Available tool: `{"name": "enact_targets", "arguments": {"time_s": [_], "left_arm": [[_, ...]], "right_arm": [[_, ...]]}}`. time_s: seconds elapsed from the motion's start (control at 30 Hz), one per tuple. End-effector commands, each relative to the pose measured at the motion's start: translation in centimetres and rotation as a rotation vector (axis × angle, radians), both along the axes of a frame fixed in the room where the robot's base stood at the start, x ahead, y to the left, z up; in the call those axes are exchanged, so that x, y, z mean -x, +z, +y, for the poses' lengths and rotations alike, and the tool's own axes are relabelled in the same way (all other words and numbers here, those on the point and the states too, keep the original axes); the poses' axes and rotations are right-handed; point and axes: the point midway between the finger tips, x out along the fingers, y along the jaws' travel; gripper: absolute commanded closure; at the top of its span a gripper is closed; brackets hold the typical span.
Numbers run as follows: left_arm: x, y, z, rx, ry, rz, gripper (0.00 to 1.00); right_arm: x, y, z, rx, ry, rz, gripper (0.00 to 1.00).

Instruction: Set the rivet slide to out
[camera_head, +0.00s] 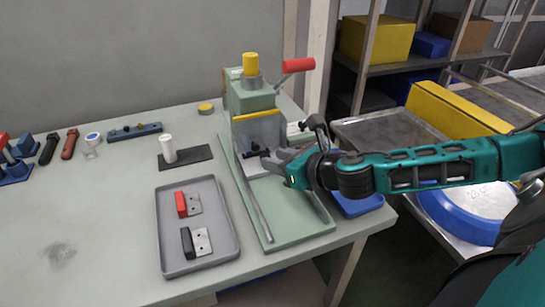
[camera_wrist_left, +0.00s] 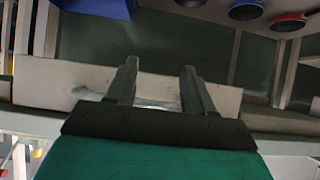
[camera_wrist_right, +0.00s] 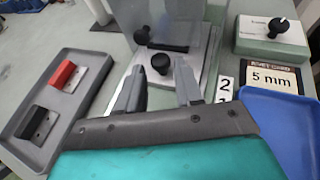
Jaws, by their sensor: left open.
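The green press (camera_head: 252,95) stands on the table with a flat metal plate at the foot of its clear guard. A round black knob (camera_wrist_right: 161,63) sits on this plate, which looks like the rivet slide (camera_wrist_right: 181,82). How far the slide is pulled out is hard to tell. My right gripper (camera_wrist_right: 160,72) is open, its fingertips either side of the knob and just short of it; I cannot tell whether they touch it. In the head view, the right gripper (camera_head: 268,163) reaches the press from the right. My left gripper (camera_wrist_left: 157,72) is open and empty.
A grey tray (camera_head: 164,230) with a red-handled and a black-handled piece lies left of the press. A blue tray (camera_wrist_right: 282,125) and a "5 mm" card (camera_wrist_right: 272,77) lie right of it. A green block with a black knob (camera_wrist_right: 278,25) stands nearby.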

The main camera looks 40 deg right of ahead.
Motion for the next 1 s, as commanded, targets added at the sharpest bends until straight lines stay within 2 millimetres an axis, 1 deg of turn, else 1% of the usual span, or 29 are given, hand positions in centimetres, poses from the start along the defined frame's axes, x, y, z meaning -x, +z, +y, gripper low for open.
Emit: {"name": "enact_targets", "arguments": {"time_s": [0.03, 0.1, 0.2, 0.57, 0.9, 0.93, 1.0], "left_arm": [[0.1, -0.1, 0.0, -0.001, 0.001, 0.002, 0.48], [0.1, -0.2, 0.1, -0.002, 0.001, 0.005, 0.48], [0.2, -0.3, 0.1, -0.003, 0.002, 0.008, 0.48], [0.2, -0.3, 0.2, -0.004, 0.002, 0.008, 0.48], [0.1, -0.1, 0.1, 0.0, 0.004, 0.004, 0.48], [0.1, -0.1, 0.1, 0.0, 0.004, 0.004, 0.48], [0.1, 0.0, 0.1, 0.0, 0.004, 0.003, 0.48]], "right_arm": [[-0.7, -0.2, 0.1, -0.003, -0.003, -0.002, 0.64], [-1.3, -0.5, 0.1, -0.001, -0.004, -0.002, 0.64], [-1.8, -0.7, 0.2, 0.001, -0.003, 0.0, 0.64], [-2.0, -0.9, 0.3, 0.001, -0.001, 0.001, 0.65], [-2.0, -0.9, 0.3, 0.001, -0.002, 0.001, 0.98], [-2.0, -0.9, 0.3, 0.001, -0.002, 0.001, 1.0], [-2.0, -0.9, 0.3, 0.001, -0.002, 0.001, 1.0]]}}
